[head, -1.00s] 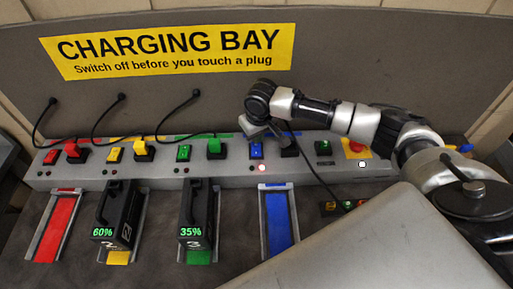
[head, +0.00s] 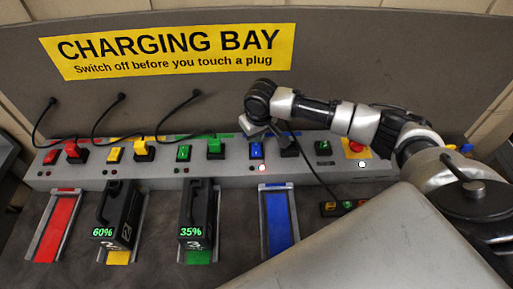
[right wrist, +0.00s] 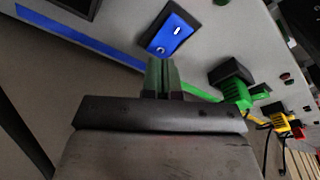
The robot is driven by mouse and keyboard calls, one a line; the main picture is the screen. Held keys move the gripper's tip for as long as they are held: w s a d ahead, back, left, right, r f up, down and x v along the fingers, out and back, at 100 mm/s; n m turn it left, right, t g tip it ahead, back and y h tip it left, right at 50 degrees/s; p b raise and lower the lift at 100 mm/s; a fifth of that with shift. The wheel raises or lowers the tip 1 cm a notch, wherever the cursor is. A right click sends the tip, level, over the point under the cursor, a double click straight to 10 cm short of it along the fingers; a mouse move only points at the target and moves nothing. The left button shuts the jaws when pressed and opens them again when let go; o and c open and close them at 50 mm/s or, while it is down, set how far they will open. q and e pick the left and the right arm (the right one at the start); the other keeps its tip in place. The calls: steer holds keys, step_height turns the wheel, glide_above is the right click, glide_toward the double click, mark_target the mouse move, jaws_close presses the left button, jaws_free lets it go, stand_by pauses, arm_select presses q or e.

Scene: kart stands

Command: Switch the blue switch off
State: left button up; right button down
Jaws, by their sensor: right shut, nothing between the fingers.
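The blue switch (head: 256,151) sits on the grey front panel of the charging rail, above the blue bay. My right gripper (head: 250,128) is shut and empty, just above the blue switch in the head view. In the right wrist view its fingertips (right wrist: 162,72) point at the switch's lower edge; I cannot tell whether they touch it. My left gripper is not in view.
A dark socket (head: 289,150) is right of the blue switch. The green switch (head: 183,153) and green plug (head: 214,149) are left. Batteries stand in the yellow and green bays; the blue bay (head: 279,220) is empty. A red button (head: 356,147) is near my right arm.

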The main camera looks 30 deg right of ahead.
steer(key=shift+s+f+b, duration=0.1)
steer(key=shift+f+b, duration=0.25)
steer(key=shift+f, duration=0.9)
stand_by(0.8)
steer(key=shift+r+p, duration=0.7)
steer(key=shift+p, duration=0.2)
step_height(320, 180, up, 6)
steer(key=p, duration=0.6)
steer(key=shift+f+p, duration=0.1)
steer(key=shift+p, duration=0.2)
steer(key=shift+f, duration=0.1)
